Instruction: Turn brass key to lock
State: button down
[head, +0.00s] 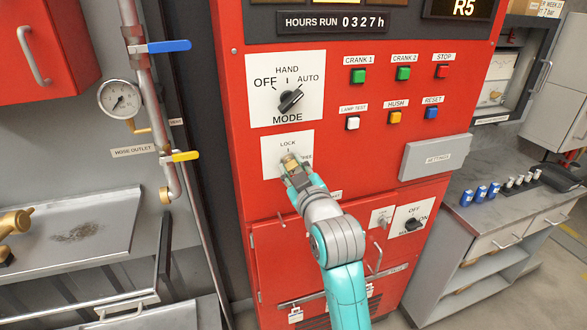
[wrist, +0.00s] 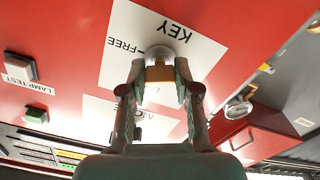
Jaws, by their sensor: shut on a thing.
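The brass key (head: 289,161) sits in the white lock plate (head: 272,167) on the red panel, below the mode switch. The plate reads LOCK at the top, with FREE partly covered at the right. My gripper (head: 293,169) is at the key, its two fingers on either side of the brass bow. In the wrist view the key (wrist: 160,74) shows between the fingertips of my gripper (wrist: 159,83), in front of a round metal lock barrel (wrist: 159,53). The plate appears upside down there, with KEY and FREE readable. The key's exact angle is hard to tell.
The black mode knob (head: 290,100) is just above the key. Coloured push buttons and a grey settings cover (head: 436,157) are to the right. Left of the cabinet stand a pipe with a blue-handled valve (head: 168,46) and a gauge (head: 120,99).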

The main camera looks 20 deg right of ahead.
jog(key=n, duration=1.2)
jog(key=shift+n, duration=0.4)
dwell(0.3)
jog(key=c, duration=0.8)
grip_release()
jog(key=shift+c, duration=0.2)
jog(key=shift+s, duration=0.1)
jog(key=s, duration=1.2)
jog(key=shift+w, duration=0.1)
